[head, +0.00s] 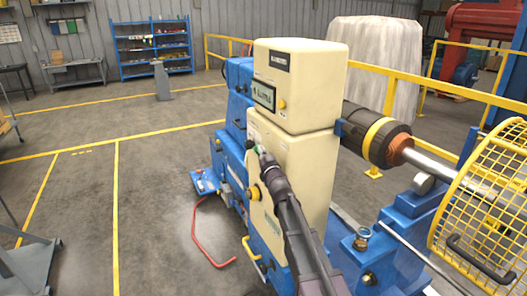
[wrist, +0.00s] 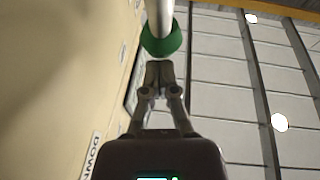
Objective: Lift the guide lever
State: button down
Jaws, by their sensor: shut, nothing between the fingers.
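A pale rod with a green knob (wrist: 162,40), which looks like the guide lever, comes down from the top of the wrist view. Only a small green spot of it (head: 258,148) shows in the head view, beside the cream cabinet of the blue machine. My gripper (wrist: 159,72) is shut and empty, its fingertips just below the green knob in the picture. I cannot tell whether they touch it. In the head view my gripper (head: 263,157) is close against the cabinet's front face, and my arm hides part of that face.
The cream cabinet (head: 300,88) is close on the left in the wrist view, with a "DOWN" label (wrist: 92,156). A yellow mesh guard (head: 480,200) and a shaft stand at right. A red bent bar (head: 205,245) lies on the floor. Open floor is at left.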

jog(key=shift+s+r, duration=0.1)
jog(key=s+d, duration=0.4)
jog(key=s, duration=0.8)
jog(key=shift+d, duration=0.2)
jog(key=shift+s, duration=0.1)
